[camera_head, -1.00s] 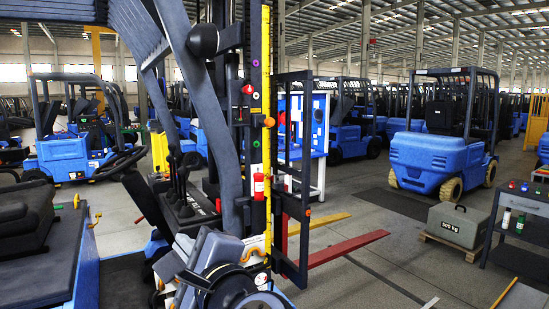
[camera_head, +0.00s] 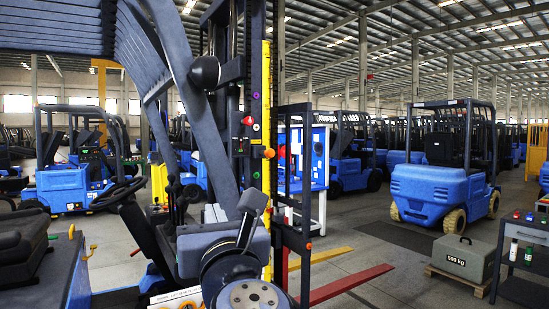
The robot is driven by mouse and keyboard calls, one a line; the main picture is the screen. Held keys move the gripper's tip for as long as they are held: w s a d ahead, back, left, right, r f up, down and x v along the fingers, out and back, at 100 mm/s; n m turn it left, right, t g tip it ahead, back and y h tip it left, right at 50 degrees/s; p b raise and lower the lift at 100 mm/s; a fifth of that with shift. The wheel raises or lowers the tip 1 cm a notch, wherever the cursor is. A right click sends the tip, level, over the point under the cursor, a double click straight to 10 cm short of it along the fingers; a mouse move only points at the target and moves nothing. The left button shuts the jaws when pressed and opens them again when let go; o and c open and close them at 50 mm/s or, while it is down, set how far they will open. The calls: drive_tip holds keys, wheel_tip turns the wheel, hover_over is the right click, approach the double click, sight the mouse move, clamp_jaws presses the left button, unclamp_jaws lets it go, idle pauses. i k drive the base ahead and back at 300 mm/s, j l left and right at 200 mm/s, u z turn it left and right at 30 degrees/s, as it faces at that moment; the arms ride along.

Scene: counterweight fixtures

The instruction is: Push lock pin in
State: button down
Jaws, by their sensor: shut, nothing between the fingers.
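I cannot single out the lock pin for certain. Another small orange piece (camera_head: 308,246) is lower on the right upright. Grey links of my arm (camera_head: 220,255) rise at the bottom centre, in front of the mast's lower part. I make out no gripper fingers, so contact with any knob does not show.
A red fork (camera_head: 350,284) and a yellow fork (camera_head: 325,257) reach right near the floor. A grey 500 kg weight (camera_head: 459,258) stands on a pallet at right, beside a dark bench (camera_head: 524,235). A blue forklift (camera_head: 430,190) stands behind. Open floor lies between.

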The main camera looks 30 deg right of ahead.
sight(269, 153)
drive_tip(key=i+l, duration=0.25)
drive_tip(key=l, duration=0.15)
drive_tip(key=i+l, duration=0.3)
drive_tip(key=i+l+u, duration=0.1)
drive_tip(key=i+l, duration=0.15)
drive_tip(key=l, duration=0.2)
drive_tip(key=i+l, duration=0.25)
drive_tip(key=l, duration=0.15)
drive_tip(key=i+l, duration=0.25)
drive_tip(key=l, duration=0.15)
drive_tip(key=i+l+u, duration=0.1)
drive_tip(key=i+l, duration=0.15)
drive_tip(key=l, duration=0.15)
